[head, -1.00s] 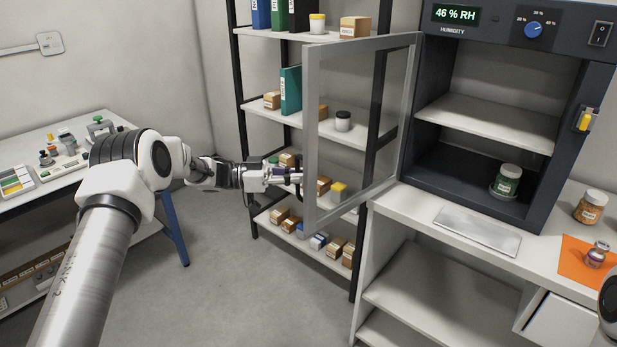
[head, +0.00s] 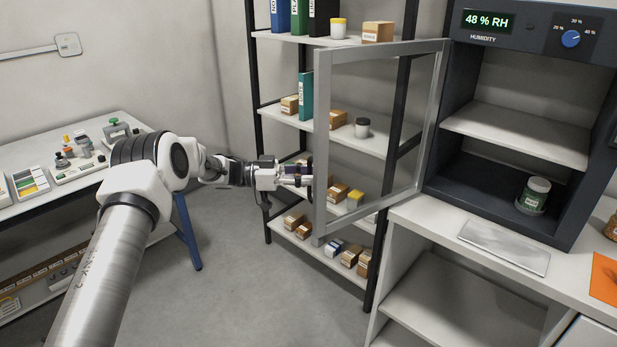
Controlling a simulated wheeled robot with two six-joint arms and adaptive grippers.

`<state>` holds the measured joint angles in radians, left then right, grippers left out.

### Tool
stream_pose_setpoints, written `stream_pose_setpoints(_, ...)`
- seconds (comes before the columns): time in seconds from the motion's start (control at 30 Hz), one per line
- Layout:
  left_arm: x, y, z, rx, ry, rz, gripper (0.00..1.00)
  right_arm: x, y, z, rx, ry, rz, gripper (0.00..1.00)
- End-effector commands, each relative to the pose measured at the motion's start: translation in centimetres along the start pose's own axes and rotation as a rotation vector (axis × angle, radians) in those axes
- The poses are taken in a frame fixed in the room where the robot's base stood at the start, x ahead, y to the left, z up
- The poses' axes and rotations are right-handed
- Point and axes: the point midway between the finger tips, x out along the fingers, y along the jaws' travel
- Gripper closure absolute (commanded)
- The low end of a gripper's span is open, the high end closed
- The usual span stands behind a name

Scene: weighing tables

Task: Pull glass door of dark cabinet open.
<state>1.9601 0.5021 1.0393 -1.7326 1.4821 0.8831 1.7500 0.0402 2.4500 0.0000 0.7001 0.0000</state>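The dark cabinet (head: 463,122) stands at the right with its front uncovered and its shelf visible inside. Its glass door, with a grey frame (head: 321,150), is swung wide open to the left. My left gripper (head: 304,179) is at the free edge of the door, about mid-height. Its fingertips meet or nearly meet the frame there. A small dark part shows between or beside the fingers. I cannot tell whether they are closed on a handle. My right gripper is not in view.
A green-labelled jar (head: 533,195) stands inside the cabinet. A metal plate (head: 505,247) lies on the counter below. A shelf rack (head: 340,141) with boxes and binders stands behind the door. A side table (head: 90,185) is at the left. The floor between is clear.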

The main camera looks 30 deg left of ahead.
Motion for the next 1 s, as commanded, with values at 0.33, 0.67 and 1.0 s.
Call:
stream_pose_setpoints(0.33,-1.6,0.1,0.2,-0.003,-0.001,0.002,0.63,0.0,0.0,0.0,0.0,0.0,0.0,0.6)
stream_pose_setpoints(0.67,-9.8,-0.2,0.2,-0.002,0.001,-0.001,0.63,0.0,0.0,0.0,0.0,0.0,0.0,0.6)
stream_pose_setpoints(1.0,-12.1,-0.2,0.3,-0.003,0.0,0.001,0.63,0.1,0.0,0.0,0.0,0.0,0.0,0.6)
